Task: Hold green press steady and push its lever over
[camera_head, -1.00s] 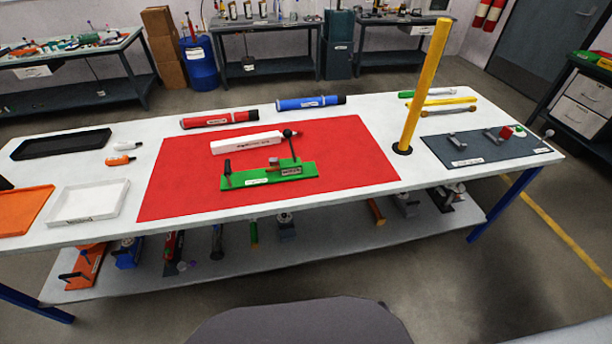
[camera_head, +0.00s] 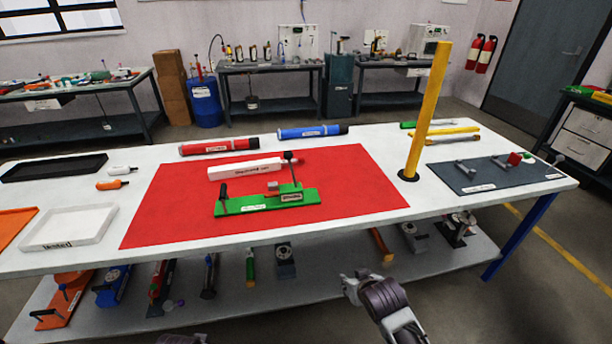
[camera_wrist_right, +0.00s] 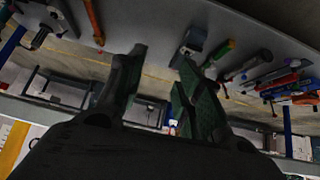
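The green press (camera_head: 240,206) lies on the red mat (camera_head: 165,210) on the white table. A dark post stands at its left end. Its lever (camera_head: 294,172), with a dark knob on top, stands nearly upright at the right end. A small reddish-grey block sits on the base between them. My right gripper (camera_head: 347,283) is in front of and below the table's front edge, well away from the press. In the right wrist view (camera_wrist_right: 162,60) its two fingers are apart with nothing between them. A grey part, probably my left gripper (camera_head: 182,339), barely shows at the bottom edge.
A yellow post (camera_head: 425,115) rises right of the mat. A white tray (camera_head: 70,228) and orange tray are left. The mat's front and left are clear. Below, a shelf holds several tools.

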